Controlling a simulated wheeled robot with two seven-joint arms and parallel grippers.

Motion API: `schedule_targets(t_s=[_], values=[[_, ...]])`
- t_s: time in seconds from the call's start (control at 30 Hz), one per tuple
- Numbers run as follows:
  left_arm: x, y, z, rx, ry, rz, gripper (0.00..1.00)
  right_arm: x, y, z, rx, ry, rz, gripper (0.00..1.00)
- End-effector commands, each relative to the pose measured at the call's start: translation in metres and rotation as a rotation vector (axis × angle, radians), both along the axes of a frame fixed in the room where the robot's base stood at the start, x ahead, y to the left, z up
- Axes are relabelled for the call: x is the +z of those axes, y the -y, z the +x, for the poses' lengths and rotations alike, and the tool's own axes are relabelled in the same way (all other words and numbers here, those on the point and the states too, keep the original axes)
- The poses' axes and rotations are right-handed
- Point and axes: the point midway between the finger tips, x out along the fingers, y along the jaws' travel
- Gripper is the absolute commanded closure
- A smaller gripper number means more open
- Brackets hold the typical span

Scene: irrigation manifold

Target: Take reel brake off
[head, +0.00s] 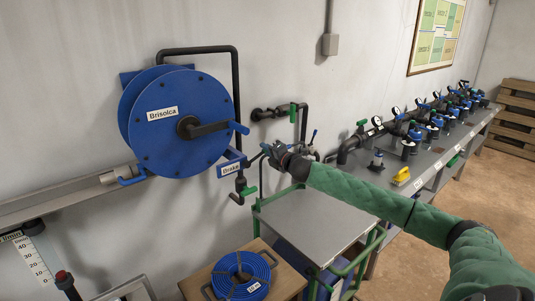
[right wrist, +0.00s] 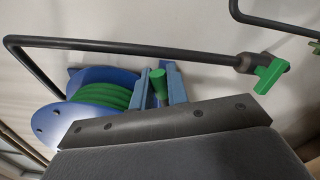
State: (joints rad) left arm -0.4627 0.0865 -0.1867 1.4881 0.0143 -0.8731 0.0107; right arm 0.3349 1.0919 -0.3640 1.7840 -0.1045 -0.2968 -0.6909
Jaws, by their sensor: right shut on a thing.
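The blue hose reel (head: 165,150), labelled "Brisolca", hangs on the wall, with a dark crank (head: 205,128) on its front. A blue bracket with a "Brake" label (head: 231,169) sits at its lower right. My right gripper (head: 266,150) is just right of this bracket. The right wrist view shows a green-topped brake lever (right wrist: 159,80) between my right gripper's fingers (right wrist: 161,92), which are shut on it. The reel with green hose (right wrist: 115,95) is behind the fingers. My left gripper is not in view.
A dark pipe runs around the reel to a green valve handle (head: 249,190); it also shows in the right wrist view (right wrist: 270,76). A grey-topped cart (head: 310,225) stands below my right arm. A coiled blue hose (head: 240,275) lies in front. A valve bench extends right.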

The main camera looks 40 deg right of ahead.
Motion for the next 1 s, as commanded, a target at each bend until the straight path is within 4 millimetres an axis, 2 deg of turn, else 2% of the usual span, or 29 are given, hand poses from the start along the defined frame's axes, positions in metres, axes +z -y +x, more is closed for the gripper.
schedule_targets(t_s=[0.17,0.5,0.7,0.73,0.8,0.83,1.0], values=[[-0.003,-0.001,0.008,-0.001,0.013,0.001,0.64,0.005,-0.003,0.0,0.002,0.005,-0.056,1.0],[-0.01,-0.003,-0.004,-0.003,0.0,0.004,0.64,0.008,-0.004,0.0,0.003,0.008,-0.08,1.0],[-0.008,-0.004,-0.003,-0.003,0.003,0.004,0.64,0.01,-0.004,0.0,0.002,0.01,-0.079,1.0],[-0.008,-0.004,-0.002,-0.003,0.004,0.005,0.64,0.01,-0.004,0.0,0.003,0.011,-0.079,0.81],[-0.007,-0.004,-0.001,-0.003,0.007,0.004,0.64,0.01,-0.004,0.0,0.003,0.01,-0.078,0.68],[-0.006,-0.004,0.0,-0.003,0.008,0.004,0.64,0.01,-0.004,0.0,0.002,0.01,-0.078,0.64],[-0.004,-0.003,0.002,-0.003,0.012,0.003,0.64,0.008,-0.004,0.0,0.002,0.008,-0.078,0.64]])
